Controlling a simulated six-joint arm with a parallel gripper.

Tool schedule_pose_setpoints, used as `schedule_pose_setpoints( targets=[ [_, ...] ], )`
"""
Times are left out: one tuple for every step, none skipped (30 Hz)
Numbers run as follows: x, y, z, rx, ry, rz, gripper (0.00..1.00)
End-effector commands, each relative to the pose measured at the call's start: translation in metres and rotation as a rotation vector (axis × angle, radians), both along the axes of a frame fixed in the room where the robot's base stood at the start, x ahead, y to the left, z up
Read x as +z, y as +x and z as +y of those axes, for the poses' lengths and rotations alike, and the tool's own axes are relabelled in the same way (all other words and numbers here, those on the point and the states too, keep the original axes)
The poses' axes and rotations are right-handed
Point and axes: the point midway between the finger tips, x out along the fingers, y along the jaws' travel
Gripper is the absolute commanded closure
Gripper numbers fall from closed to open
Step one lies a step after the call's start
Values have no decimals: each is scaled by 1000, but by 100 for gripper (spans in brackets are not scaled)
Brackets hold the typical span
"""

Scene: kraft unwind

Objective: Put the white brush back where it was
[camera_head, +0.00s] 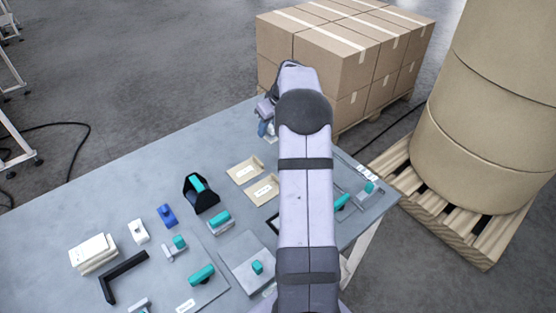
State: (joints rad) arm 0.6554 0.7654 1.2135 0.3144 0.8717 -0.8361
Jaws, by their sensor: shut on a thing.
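My gripper (265,118) is over the far edge of the table, to the left of my forearm and partly hidden by it. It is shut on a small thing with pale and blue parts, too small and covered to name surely. A small white piece with a raised top (138,231) stands on the left part of the table, left of a similar blue piece (167,214). I cannot tell whether this white piece or the held thing is the white brush.
The grey table (120,190) also bears a white stack (93,253), a black angle (122,277), a black holder (200,195), cardboard trays (245,170) and several teal-handled tools. Boxes (335,50) stand beyond the far edge. Large rolls (490,110) stand on a pallet at right.

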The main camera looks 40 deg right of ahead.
Motion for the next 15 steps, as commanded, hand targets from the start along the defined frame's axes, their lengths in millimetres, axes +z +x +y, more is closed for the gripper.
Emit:
schedule_pose_setpoints(
  targets=[
    [0, -6, -10, -9, 0, -1, 87],
    [1, -8, -13, -9, 0, -1, 87],
    [1, -11, -17, -10, 0, -1, 87],
    [2, -13, -20, -12, 1, -1, 87],
    [2, -14, -21, -13, 1, -1, 87],
    [2, -15, -23, -13, 0, -1, 87],
    [3, -16, -24, -13, 0, -1, 87],
    [3, -16, -24, -13, 0, -1, 87],
    [3, -16, -25, -13, 1, -1, 87],
    [2, -17, -25, -13, 1, -1, 87],
    [1, -17, -25, -13, 1, 0, 87],
    [-1, -17, -24, -12, 2, 0, 87],
    [-4, -17, -24, -12, 3, 1, 87],
    [-7, -17, -24, -12, 3, 2, 87],
    [-13, -17, -24, -12, 4, 3, 87]
  ],
)
